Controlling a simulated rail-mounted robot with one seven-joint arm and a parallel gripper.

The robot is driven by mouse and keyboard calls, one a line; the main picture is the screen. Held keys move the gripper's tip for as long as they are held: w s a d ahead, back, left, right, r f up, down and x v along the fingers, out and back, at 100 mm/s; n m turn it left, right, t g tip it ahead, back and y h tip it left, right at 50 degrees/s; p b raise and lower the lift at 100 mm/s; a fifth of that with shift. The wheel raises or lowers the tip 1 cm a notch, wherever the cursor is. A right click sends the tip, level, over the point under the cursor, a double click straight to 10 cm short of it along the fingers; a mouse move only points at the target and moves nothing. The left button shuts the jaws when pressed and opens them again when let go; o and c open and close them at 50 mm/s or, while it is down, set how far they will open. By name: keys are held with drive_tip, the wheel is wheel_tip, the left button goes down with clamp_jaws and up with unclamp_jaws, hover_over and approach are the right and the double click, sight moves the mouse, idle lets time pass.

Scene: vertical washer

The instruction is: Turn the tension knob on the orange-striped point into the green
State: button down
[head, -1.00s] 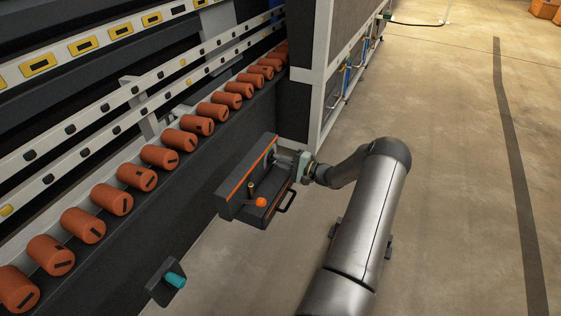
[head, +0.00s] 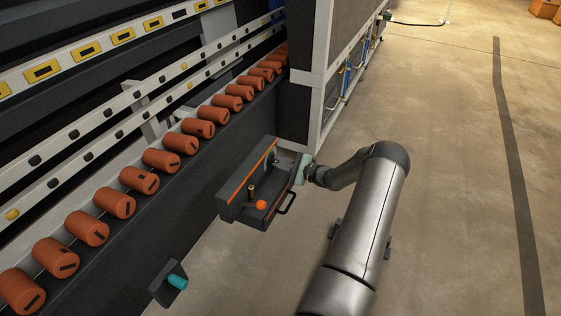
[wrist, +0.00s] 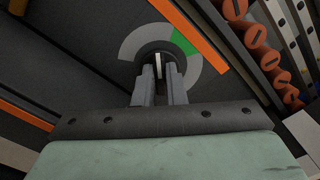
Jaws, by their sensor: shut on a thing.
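The orange-striped point is a dark box (head: 236,190) with an orange stripe, fixed low on the machine's side in the head view. In the wrist view, its tension knob (wrist: 158,62) sits in the centre of a grey ring dial with a green sector (wrist: 184,43) at its upper right. A pale bar on the knob points nearly straight up, left of the green sector. My gripper (wrist: 159,74) is shut on the knob, one finger on each side. In the head view my gripper (head: 283,161) reaches the box from the right, and its fingertips are hard to make out.
A brass peg (head: 252,191), an orange ball knob (head: 261,205) and a black handle (head: 285,203) stick out beside the dial. Several orange rollers (head: 162,161) line the machine. A teal knob (head: 177,282) is at the lower left. Open floor (head: 460,200) lies to the right.

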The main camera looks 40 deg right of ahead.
drive_tip(key=m+p, duration=0.1)
drive_tip(key=m, duration=0.3)
drive_tip(key=shift+d+r+m, duration=0.1)
drive_tip(key=shift+m, duration=0.2)
drive_tip(key=shift+m+p, duration=0.6)
drive_tip(key=shift+m, duration=1.7)
drive_tip(key=shift+d, duration=0.1)
drive_tip(key=c, duration=1.5)
unclamp_jaws()
drive_tip(key=p+v, duration=0.2)
drive_tip(key=v, duration=1.5)
drive_tip(key=shift+s+p, duration=0.25)
drive_tip(key=shift+p, duration=0.1)
